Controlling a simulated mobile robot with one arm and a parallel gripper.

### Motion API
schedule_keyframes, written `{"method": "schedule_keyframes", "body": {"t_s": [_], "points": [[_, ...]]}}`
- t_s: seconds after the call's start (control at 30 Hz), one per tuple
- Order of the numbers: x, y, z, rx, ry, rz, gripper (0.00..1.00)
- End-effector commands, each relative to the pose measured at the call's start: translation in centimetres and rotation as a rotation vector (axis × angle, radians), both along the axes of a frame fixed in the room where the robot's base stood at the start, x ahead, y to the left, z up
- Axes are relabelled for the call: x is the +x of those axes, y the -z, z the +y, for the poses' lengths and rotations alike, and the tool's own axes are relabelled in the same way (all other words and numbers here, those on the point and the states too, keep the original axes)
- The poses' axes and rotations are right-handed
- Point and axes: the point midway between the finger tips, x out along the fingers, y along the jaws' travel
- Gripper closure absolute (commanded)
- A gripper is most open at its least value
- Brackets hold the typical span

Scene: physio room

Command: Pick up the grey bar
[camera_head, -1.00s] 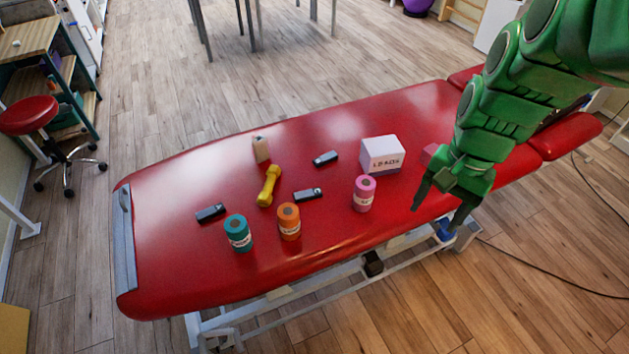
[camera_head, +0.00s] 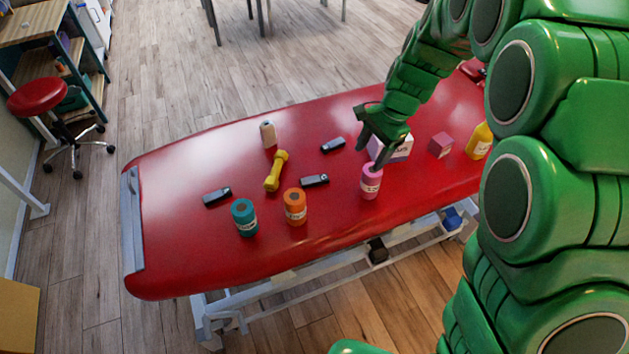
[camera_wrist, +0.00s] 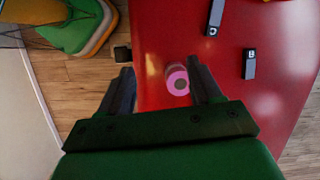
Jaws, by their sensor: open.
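Three small dark grey bars lie flat on the red treatment table (camera_head: 185,250): one at the left (camera_head: 217,196), one in the middle (camera_head: 314,180) and one farther back (camera_head: 333,145). They look much alike, and I cannot tell which one is meant. My gripper (camera_head: 371,150) is open and empty above the table, right of the bars, in front of the white box and close to the pink roll. In the wrist view, the pink roll (camera_wrist: 177,84) shows below and between my fingers (camera_wrist: 162,78). Two bars show there beyond the right finger, one higher (camera_wrist: 215,17) and one lower (camera_wrist: 249,64).
A white box (camera_head: 400,149), pink cube (camera_head: 441,145) and yellow bottle (camera_head: 479,140) are at the right.

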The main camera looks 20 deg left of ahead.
Motion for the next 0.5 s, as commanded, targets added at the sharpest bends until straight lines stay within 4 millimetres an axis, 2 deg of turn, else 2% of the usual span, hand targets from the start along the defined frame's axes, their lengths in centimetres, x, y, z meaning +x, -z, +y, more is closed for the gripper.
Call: {"method": "schedule_keyframes", "body": {"t_s": [0.1,0.5], "points": [[1.4,2.0,2.3,0.004,0.038,0.017,0.36],[4.6,9.4,9.7,0.011,0.186,0.079,0.36]]}}
